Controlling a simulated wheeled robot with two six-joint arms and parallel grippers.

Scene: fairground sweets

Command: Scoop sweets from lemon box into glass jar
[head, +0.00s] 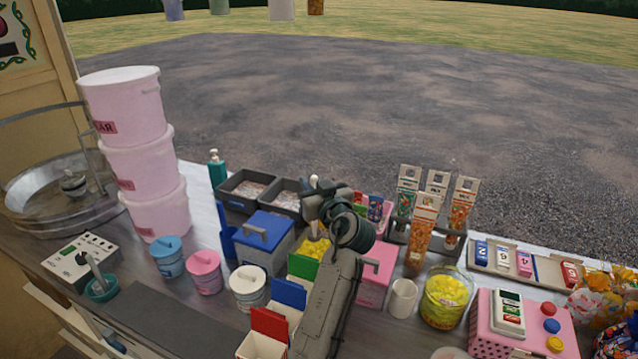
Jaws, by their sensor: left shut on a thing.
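The glass jar (443,312) stands at the front right of centre and holds yellow sweets. More yellow sweets (316,249) show in an open box at mid-counter, partly hidden by my arm and a green carton flap. My left gripper (316,206) is above and just behind these sweets, to the left of the jar. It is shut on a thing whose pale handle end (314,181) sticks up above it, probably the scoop. The scoop's bowl is hidden or too small to make out. My right gripper is not in view.
A blue-lidded box (262,236) and a pink-lidded box (379,268) flank the sweets. Cartons with red (269,325) and blue (290,293) flaps stand in front. A white cup (403,299) is left of the jar. Tall packets (420,232) stand behind.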

